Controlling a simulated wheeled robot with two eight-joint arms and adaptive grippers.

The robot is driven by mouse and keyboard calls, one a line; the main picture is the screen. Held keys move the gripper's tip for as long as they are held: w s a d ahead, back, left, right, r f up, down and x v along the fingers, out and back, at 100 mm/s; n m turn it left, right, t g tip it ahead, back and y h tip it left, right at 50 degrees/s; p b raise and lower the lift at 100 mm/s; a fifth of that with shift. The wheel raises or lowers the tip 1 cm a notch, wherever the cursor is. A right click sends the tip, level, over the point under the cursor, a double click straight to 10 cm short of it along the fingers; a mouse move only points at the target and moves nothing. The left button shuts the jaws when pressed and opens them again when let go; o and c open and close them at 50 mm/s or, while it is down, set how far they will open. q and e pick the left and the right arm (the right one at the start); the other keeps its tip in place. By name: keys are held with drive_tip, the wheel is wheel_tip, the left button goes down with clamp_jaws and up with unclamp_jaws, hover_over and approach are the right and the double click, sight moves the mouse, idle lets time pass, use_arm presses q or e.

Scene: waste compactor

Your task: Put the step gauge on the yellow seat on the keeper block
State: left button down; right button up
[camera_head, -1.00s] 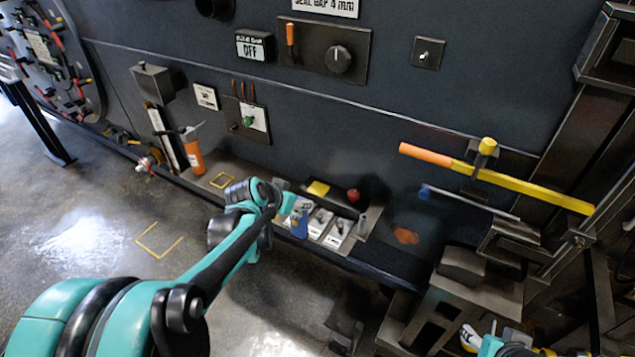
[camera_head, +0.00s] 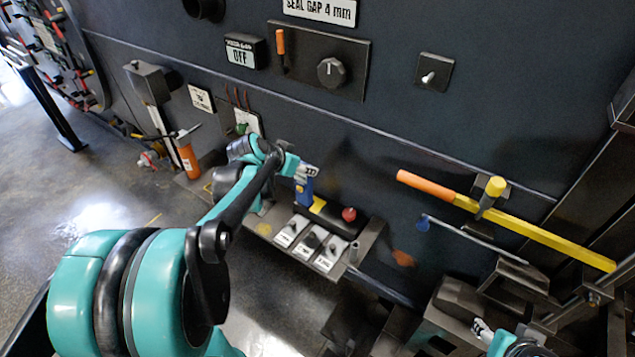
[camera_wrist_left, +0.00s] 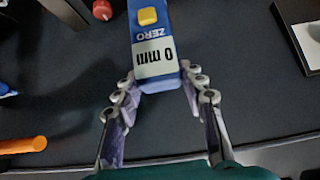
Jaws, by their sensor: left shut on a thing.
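The step gauge (camera_head: 304,193) is a blue body held by my left gripper (camera_head: 307,172) above the tray's back edge. In the left wrist view the step gauge (camera_wrist_left: 156,45) shows a "0 mm ZERO" label and a yellow button, and the fingers of my left gripper (camera_wrist_left: 158,88) close on its near end. A yellow patch (camera_head: 318,204), perhaps the seat on the keeper block, shows right beside and below the gauge, partly covered by it. I cannot tell whether they touch. My right gripper (camera_head: 482,328) is at the lower right, partly out of frame, its opening unclear.
An orange bottle (camera_head: 188,160) stands at left. A yellow bar with an orange grip (camera_head: 520,222) spans the right side. The dark panel wall rises close behind the tray.

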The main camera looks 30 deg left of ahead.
use_arm(q)
drive_tip(key=a+b+x, duration=0.2)
drive_tip(key=x, duration=1.1)
drive_tip(key=shift+a+f, duration=0.2)
drive_tip(key=shift+a, duration=0.05)
drive_tip(key=shift+s+f, duration=0.1)
drive_tip(key=shift+s, duration=0.05)
drive_tip(key=c, duration=0.9)
unclamp_jaws()
